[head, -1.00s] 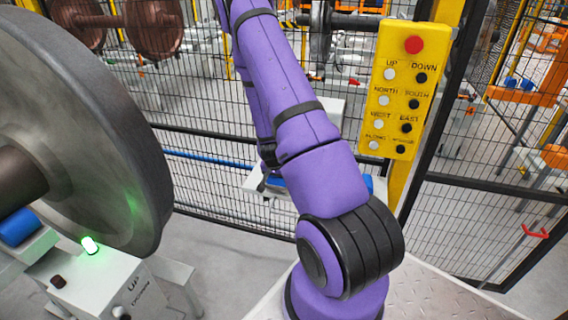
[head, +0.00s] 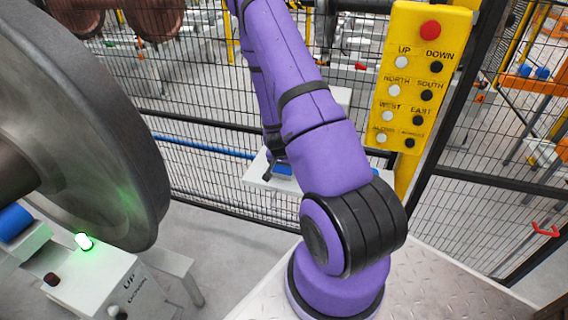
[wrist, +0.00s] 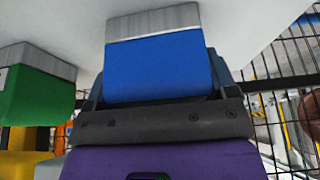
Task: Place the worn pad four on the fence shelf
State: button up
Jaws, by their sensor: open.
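A blue pad with a grey face (wrist: 155,60) fills the middle of the wrist view, against the white shelf (wrist: 255,25). No number on it is readable, so I cannot tell if it is pad four. My gripper (wrist: 160,88) is open, with its dark fingers at either side of the blue pad. In the head view the shelf (head: 256,184) is at the fence, partly hidden by my arm. A bit of blue pad (head: 283,170) shows on it, and my dark gripper (head: 270,168) is beside it.
A green pad (wrist: 35,88) and a yellow block (wrist: 25,138) are at the left in the wrist view. Mesh fence stands behind the shelf. A yellow button panel (head: 420,80) is at the right, a large wheel (head: 90,130) at the left, above a white control box (head: 100,275).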

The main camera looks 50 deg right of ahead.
jog(key=o, duration=1.1)
jog(key=shift+o, duration=0.2)
jog(key=s+a+r+n+t+y, duration=0.1)
jog(key=a+r+n, duration=0.1)
jog(key=a+r, duration=0.7)
jog(key=a+r+n+t+y, duration=0.15)
jog(key=a+r, duration=0.35)
jog(key=r, duration=0.8)
jog(key=s+a+r+n+y, duration=0.1)
jog(key=a+r+n, duration=0.2)
jog(key=a+r, duration=0.65)
jog(key=s+a+r+n, duration=0.3)
jog(key=s+r, duration=0.4)
jog(key=s, duration=0.1)
jog(key=s+a+r+n, duration=0.4)
jog(key=s+r, duration=0.4)
jog(key=shift+s+a+t+y, duration=0.25)
jog(key=shift+s+t+y, duration=0.1)
jog(key=shift+s+t, duration=0.1)
jog(key=shift+r, duration=0.1)
